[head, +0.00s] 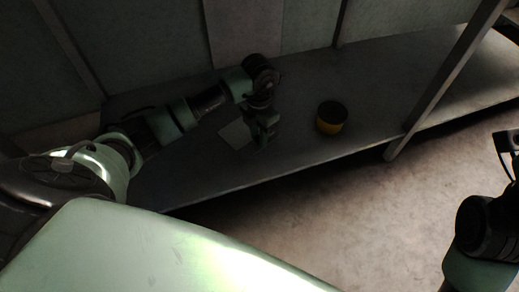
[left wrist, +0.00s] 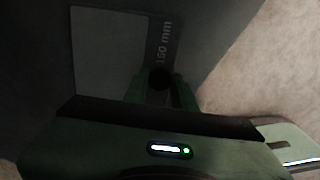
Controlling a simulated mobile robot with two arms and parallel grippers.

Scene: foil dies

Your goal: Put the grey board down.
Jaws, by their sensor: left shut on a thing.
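The grey board (head: 236,134) is a flat, pale, squarish plate low over the dark shelf, left of my left gripper (head: 265,138). I cannot tell whether it touches the shelf. My left gripper (left wrist: 160,92) is shut at the board's near right part, with a small round dark part between the fingers. The fingertips are dim. My right arm shows at the right edge of the head view, its gripper out of sight.
A yellow round container with a black top (head: 331,118) stands on the shelf (head: 385,80) right of my left gripper. A slanted post (head: 450,75) rises farther right. The shelf's front edge runs close to the gripper, with pale floor (head: 340,210) below. Panels close the back.

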